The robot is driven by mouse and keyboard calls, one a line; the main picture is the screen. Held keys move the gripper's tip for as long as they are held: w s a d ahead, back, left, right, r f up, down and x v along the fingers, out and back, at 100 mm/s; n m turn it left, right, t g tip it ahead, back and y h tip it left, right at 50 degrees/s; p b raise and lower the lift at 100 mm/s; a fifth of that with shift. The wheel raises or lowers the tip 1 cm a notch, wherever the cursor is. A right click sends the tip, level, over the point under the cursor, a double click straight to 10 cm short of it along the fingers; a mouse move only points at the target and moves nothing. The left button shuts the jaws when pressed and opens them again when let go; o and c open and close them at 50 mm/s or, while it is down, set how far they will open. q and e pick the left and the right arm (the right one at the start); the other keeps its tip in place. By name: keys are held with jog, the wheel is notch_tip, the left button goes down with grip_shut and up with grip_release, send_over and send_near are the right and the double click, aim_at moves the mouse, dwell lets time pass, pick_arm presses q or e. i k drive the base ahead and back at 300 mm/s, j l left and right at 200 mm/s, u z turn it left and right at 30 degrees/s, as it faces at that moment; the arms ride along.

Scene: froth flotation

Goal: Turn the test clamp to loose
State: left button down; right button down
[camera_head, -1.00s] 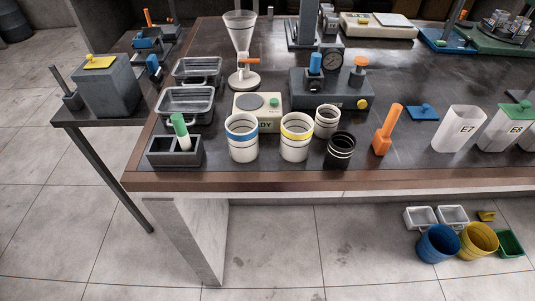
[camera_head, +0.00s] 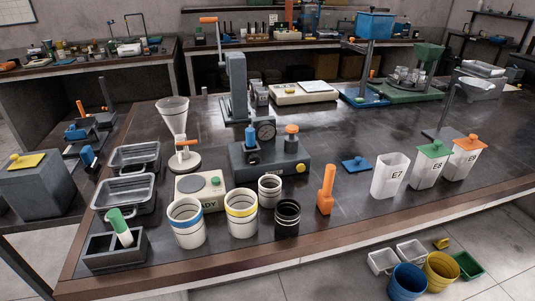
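I cannot tell for certain which fitting is the test clamp. A tall grey stand (camera_head: 236,85) with an orange crank handle (camera_head: 208,19) at its top stands at the middle back of the bench. In front of it is a dark grey box (camera_head: 270,168) with a dial gauge (camera_head: 266,130), a blue-topped cylinder (camera_head: 251,139), an orange knob (camera_head: 292,129) and a yellow button (camera_head: 301,168). A clear funnel (camera_head: 173,117) on a white stand has an orange lever (camera_head: 189,142). Neither of my grippers is in view.
Striped cups (camera_head: 241,225), a black cup (camera_head: 287,226) and an orange tool (camera_head: 325,190) stand along the front edge. White bins (camera_head: 390,177) stand to the right. Grey trays (camera_head: 124,194) are at left. The bench's right middle (camera_head: 340,135) is fairly clear.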

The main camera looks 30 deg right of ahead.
aim_at(254, 159)
jog(key=l+u, duration=0.25)
jog(key=l, duration=0.2)
jog(key=k+l+u, duration=0.2)
jog(key=l, duration=0.25)
jog(key=l+u, duration=0.25)
jog(key=l, duration=0.2)
jog(key=k, duration=0.05)
